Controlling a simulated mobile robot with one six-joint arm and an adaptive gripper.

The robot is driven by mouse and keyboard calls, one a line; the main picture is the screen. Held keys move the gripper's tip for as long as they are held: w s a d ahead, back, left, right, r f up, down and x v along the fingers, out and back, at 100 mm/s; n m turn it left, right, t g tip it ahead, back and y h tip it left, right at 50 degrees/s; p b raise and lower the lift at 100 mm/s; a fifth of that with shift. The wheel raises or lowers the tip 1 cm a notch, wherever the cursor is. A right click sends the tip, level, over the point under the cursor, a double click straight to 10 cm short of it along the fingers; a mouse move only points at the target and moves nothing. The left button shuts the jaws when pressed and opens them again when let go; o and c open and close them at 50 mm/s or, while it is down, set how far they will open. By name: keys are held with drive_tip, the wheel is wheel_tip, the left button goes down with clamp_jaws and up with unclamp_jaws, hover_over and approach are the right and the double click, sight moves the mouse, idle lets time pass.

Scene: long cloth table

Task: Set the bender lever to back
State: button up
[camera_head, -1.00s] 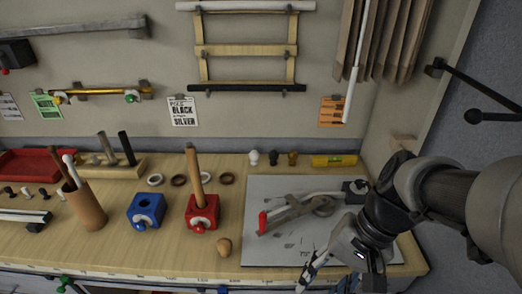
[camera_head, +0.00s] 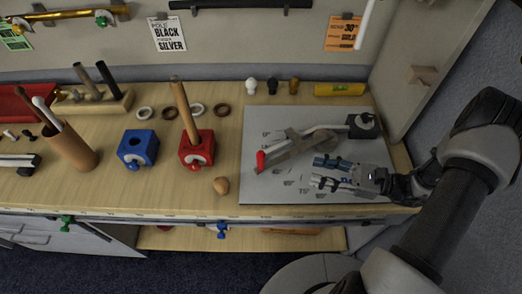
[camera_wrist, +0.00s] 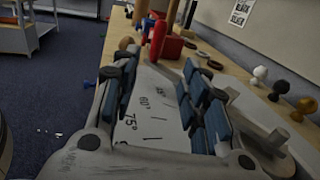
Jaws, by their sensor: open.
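The bender sits on a pale plate (camera_head: 345,188) with angle marks at the right of the table. Its grey lever (camera_head: 292,150) ends in a red grip (camera_head: 261,160) that points toward the front left. My gripper (camera_head: 318,172) is open and empty, low over the plate, pointing left. It is to the right of the red grip and on the near side of the lever, apart from the grip. In the wrist view, the red grip (camera_wrist: 158,40) stands beyond the gap between my blue finger pads (camera_wrist: 157,105). Part of the lever is hidden there by the right finger.
A red block with a wooden rod (camera_head: 197,150), a blue block (camera_head: 138,148) and a wooden knob (camera_head: 221,186) stand left of the plate. Several small knobs and a yellow level (camera_head: 339,89) line the back. A wall panel (camera_head: 440,60) closes the right side.

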sight(261, 159)
drive_tip(key=b+x, duration=0.3)
drive_tip(key=x, duration=1.4)
drive_tip(key=shift+s+a+f, duration=0.1)
drive_tip(key=shift+a, duration=0.1)
drive_tip(key=shift+c, duration=0.3)
clamp_jaws()
